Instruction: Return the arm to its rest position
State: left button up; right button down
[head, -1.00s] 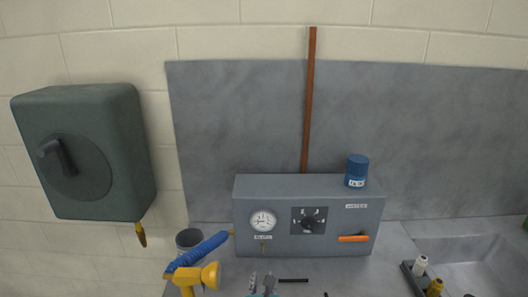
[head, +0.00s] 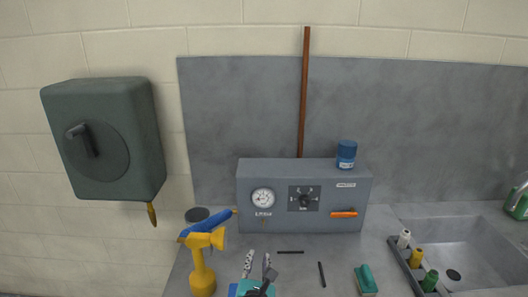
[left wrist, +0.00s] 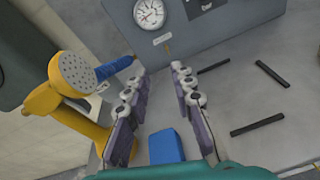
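My left gripper (head: 258,262) shows at the bottom middle of the head view, over the counter in front of the grey control box (head: 265,225). In the left wrist view, its two fingers (left wrist: 160,85) stand apart with nothing gripped between them. The arm behind the gripper is mostly out of the picture. My right gripper is not in view.
A yellow sprinkler-headed can (head: 202,270) stands left of the gripper, near a blue cylinder (head: 208,223). Black sticks (head: 322,274), a green brush (head: 366,279) and a bottle rack (head: 405,266) lie right. A sink (head: 460,255) is far right. A green wall box (head: 105,140) hangs left.

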pick_arm(q)
notch_tip(320, 180, up, 9)
jog(key=s+m+t+h, duration=0.15)
jog(key=m+h, duration=0.25)
jog(key=m, duration=0.8)
jog(key=s+a+f+m+g+y, duration=0.4)
jog(key=s+a+f+m+g, duration=0.6)
jog(key=s+a+f+m, duration=0.5)
jog(key=s+a+m, duration=0.1)
jog(key=m, duration=0.4)
jog(key=shift+s+a+f+m+y, duration=0.2)
jog(key=shift+s+f+m+y, duration=0.1)
jog(key=shift+f+m, duration=0.1)
